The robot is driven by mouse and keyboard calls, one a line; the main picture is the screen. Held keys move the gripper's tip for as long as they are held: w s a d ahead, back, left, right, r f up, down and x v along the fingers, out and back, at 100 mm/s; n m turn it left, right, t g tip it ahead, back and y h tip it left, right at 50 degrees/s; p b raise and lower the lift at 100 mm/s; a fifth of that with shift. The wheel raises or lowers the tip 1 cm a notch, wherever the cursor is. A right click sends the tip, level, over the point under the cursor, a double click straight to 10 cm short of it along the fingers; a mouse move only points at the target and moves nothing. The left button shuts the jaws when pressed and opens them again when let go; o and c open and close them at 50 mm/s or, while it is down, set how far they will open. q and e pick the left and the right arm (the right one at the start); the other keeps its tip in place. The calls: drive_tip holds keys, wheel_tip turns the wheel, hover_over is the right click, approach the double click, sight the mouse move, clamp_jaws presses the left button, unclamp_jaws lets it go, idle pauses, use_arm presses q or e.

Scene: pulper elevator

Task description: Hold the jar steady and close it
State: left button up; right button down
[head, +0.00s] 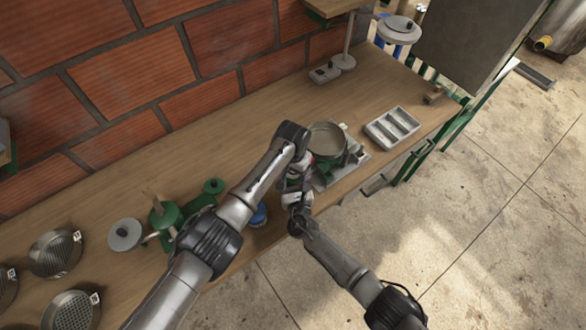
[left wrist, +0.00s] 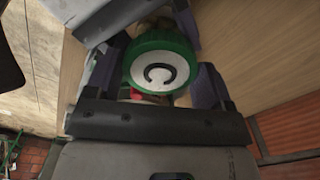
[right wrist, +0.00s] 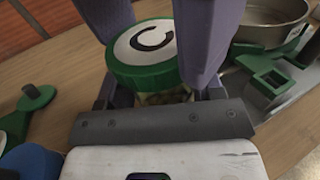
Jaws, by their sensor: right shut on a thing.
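The jar (right wrist: 165,98) is upright, with greenish contents, partly hidden under its green lid (right wrist: 146,68). The lid has a white top with a black arc and sits on the jar's mouth; I cannot tell how tightly. It also shows in the left wrist view (left wrist: 160,66). My right gripper (right wrist: 160,95) is shut on the jar's body, below the lid. My left gripper (left wrist: 155,80) is above, its fingers standing on either side of the lid, apparently open. In the head view both grippers meet at mid-table, and my arms mostly hide the jar.
A metal pan on a green-and-grey device (right wrist: 270,22) stands close beside the jar. A grey divided tray (head: 392,127) lies farther right. A green device (head: 165,214) and round sieves (head: 56,253) are at left. The brick wall (head: 130,79) bounds the table's back.

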use_arm(q)
drive_tip(key=o, duration=0.4)
drive_tip(key=shift+c, duration=0.2)
drive_tip(key=shift+d, duration=0.1)
wheel_tip(320, 180, up, 3)
drive_tip(key=shift+r, duration=0.75)
drive_tip(key=shift+c, duration=0.4)
